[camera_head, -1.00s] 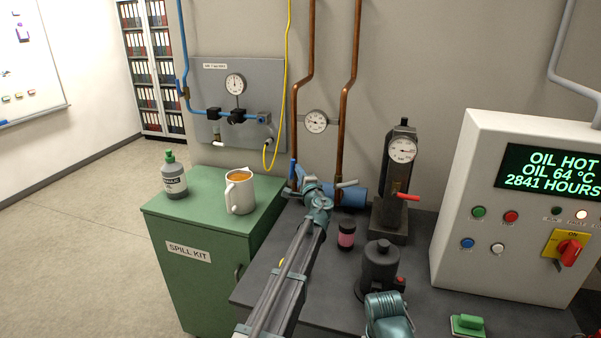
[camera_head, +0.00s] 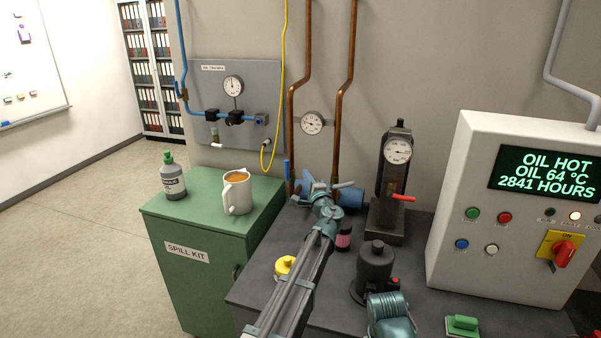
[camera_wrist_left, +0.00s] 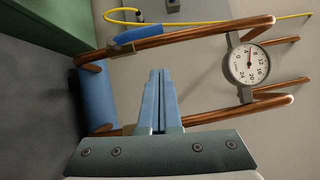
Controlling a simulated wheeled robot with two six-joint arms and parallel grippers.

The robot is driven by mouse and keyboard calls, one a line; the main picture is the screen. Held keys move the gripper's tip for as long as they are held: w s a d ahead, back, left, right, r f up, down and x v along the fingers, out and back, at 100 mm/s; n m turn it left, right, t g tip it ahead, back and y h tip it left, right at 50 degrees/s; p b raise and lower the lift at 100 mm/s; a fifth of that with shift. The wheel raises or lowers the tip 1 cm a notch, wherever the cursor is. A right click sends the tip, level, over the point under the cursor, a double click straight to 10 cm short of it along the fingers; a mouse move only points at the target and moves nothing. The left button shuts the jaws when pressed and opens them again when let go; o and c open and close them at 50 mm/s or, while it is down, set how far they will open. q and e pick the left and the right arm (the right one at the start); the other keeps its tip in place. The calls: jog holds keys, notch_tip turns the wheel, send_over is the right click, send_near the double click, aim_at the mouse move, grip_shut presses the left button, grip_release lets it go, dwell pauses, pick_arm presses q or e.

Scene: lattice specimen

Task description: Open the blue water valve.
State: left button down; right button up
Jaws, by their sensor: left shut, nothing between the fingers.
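The blue valve handle (camera_head: 288,170) stands upright along the lower left copper pipe in the head view. My right gripper is not in view.
A blue cylinder (camera_head: 350,198) joins the pipes low down. A pipe gauge (camera_head: 312,123) is above. A black gauge stand (camera_head: 388,215) and dark pot (camera_head: 376,265) are to the right. A mug (camera_head: 238,195) and bottle (camera_head: 173,182) stand on the green cabinet (camera_head: 200,225).

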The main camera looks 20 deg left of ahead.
pick_arm(q)
jog(key=v, duration=0.6)
jog(key=shift+s+r, duration=0.15)
jog(key=shift+s, duration=0.25)
jog(key=shift+d, duration=0.1)
dwell(0.8)
